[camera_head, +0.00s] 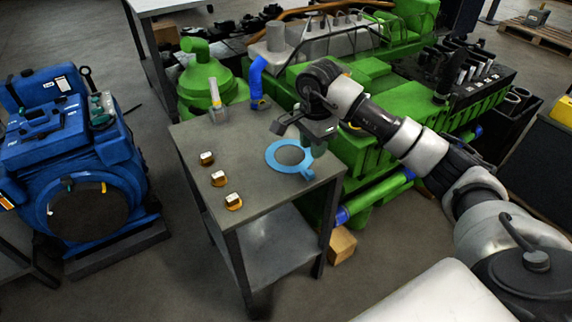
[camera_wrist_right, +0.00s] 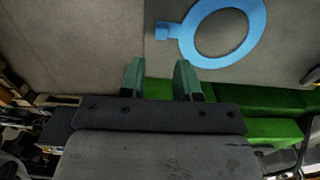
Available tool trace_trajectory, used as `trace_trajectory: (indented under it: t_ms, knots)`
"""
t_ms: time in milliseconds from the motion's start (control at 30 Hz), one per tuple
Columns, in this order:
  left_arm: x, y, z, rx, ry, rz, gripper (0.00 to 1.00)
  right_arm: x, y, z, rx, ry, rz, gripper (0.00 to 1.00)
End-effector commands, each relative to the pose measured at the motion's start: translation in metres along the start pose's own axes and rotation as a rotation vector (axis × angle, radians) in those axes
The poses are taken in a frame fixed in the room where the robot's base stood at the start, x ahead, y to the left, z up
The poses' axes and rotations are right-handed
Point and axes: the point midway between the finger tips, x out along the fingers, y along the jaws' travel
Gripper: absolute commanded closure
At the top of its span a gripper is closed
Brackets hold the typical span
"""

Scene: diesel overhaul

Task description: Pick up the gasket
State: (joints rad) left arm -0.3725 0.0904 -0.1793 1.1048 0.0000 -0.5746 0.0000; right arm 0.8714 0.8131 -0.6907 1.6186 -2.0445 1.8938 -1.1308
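The gasket (camera_head: 270,156) is a flat light-blue ring with a small tab, lying on the grey workbench (camera_head: 262,189) near its right edge. It also shows in the right wrist view (camera_wrist_right: 189,40), at the upper right, with its tab pointing left. My right gripper (camera_head: 293,131) is above the far right part of the bench, just beyond the gasket in the head view. In the wrist view its two green-padded fingers (camera_wrist_right: 160,79) are apart with nothing between them. The gasket lies apart from the fingers. My left gripper is not in view.
Several small orange-and-white parts (camera_head: 219,179) stand along the bench's left side. A grey fitting (camera_head: 216,103) and a blue pipe (camera_head: 257,80) are at its back. A green engine (camera_head: 375,85) stands close behind and right. A blue machine (camera_head: 70,150) stands at left.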

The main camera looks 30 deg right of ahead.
Motion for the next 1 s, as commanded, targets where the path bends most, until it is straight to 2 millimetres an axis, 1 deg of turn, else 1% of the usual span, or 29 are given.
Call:
trace_trajectory:
  t_ms: [33, 100, 200, 367, 600, 733, 933, 967, 1000]
  knots:
    - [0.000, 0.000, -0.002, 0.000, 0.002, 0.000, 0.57, 0.011, 0.001, 0.001, -0.001, -0.003, 0.004, 0.68]
    - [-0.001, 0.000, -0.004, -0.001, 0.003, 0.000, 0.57, 0.022, 0.001, 0.002, -0.001, -0.005, 0.004, 0.68]
    - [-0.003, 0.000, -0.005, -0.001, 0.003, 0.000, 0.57, 0.032, 0.000, 0.002, 0.000, -0.006, 0.001, 0.68]
    - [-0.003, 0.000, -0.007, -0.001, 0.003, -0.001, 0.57, 0.043, 0.000, 0.002, 0.000, -0.007, 0.000, 0.68]
    - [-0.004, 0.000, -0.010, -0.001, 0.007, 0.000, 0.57, 0.079, -0.001, 0.002, 0.000, -0.009, 0.001, 0.68]
    - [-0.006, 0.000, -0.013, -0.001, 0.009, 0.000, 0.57, 0.088, -0.001, 0.002, 0.000, -0.007, -0.001, 0.68]
    - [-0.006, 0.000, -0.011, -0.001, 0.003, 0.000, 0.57, 0.088, -0.002, 0.001, 0.000, -0.007, -0.002, 0.68]
    - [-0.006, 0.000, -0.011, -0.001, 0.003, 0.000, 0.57, 0.088, -0.002, 0.001, 0.000, -0.007, -0.002, 0.70]
    - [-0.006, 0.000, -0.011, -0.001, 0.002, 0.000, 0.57, 0.088, -0.002, 0.001, 0.000, -0.007, -0.002, 0.76]
